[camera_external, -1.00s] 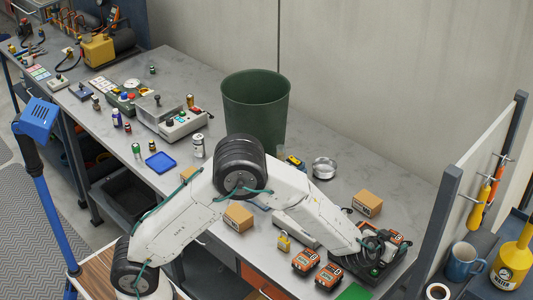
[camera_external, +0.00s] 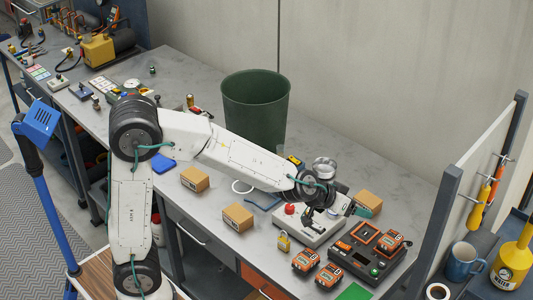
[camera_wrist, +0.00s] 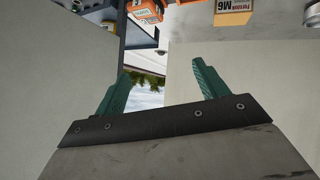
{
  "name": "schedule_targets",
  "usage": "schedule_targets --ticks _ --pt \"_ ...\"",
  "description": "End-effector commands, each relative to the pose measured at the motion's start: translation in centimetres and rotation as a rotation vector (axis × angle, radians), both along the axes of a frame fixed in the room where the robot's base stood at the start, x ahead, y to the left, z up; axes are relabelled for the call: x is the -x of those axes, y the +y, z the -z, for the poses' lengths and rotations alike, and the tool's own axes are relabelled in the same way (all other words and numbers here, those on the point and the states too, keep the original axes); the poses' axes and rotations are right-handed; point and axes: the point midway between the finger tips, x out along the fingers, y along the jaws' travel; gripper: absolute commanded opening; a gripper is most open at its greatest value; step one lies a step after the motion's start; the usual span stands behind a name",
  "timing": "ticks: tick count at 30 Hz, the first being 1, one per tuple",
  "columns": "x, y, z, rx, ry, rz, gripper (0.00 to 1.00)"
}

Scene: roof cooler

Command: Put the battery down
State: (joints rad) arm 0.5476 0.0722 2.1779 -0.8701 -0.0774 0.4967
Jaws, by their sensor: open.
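An orange and black battery (camera_external: 389,242) sits on the right part of the dark charger station (camera_external: 355,262). Two similar batteries stand at the bench's front edge, one on the left (camera_external: 305,260) and one on the right (camera_external: 329,275). My gripper (camera_external: 358,209) is above and behind the charger station, beside a cardboard box. In the wrist view its teal fingers (camera_wrist: 160,68) are apart with nothing between them. An orange battery (camera_wrist: 145,10) shows at the top of that view, beyond the fingertips. Which battery this is I cannot tell.
A grey control box with a red button (camera_external: 311,228) is left of the charger. Cardboard boxes stand at the back (camera_external: 369,201), front (camera_external: 238,216) and left (camera_external: 195,179). A green bin (camera_external: 256,108) stands behind my arm. A tool panel (camera_external: 490,165) borders the right side.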

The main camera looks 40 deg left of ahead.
Motion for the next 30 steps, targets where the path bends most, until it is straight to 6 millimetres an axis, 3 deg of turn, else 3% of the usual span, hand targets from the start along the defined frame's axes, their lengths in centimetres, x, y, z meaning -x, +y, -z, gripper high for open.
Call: schedule_targets --ticks 1,6,12,18,21,24,30 --pt "1.5 2.6 -1.6 0.008 0.030 0.025 0.72" --pt "8.5 10.1 -3.6 -0.033 0.191 0.097 0.72" --pt "19.2 19.8 -3.2 -0.165 0.427 0.064 0.72" --pt "28.8 27.1 -1.8 -0.295 0.646 -0.068 0.72" --pt "31.6 29.0 -1.4 -0.333 0.714 -0.122 0.72" --pt "33.0 29.9 -1.2 -0.353 0.748 -0.148 0.76" --pt "33.3 30.1 -1.2 -0.356 0.758 -0.154 0.76"
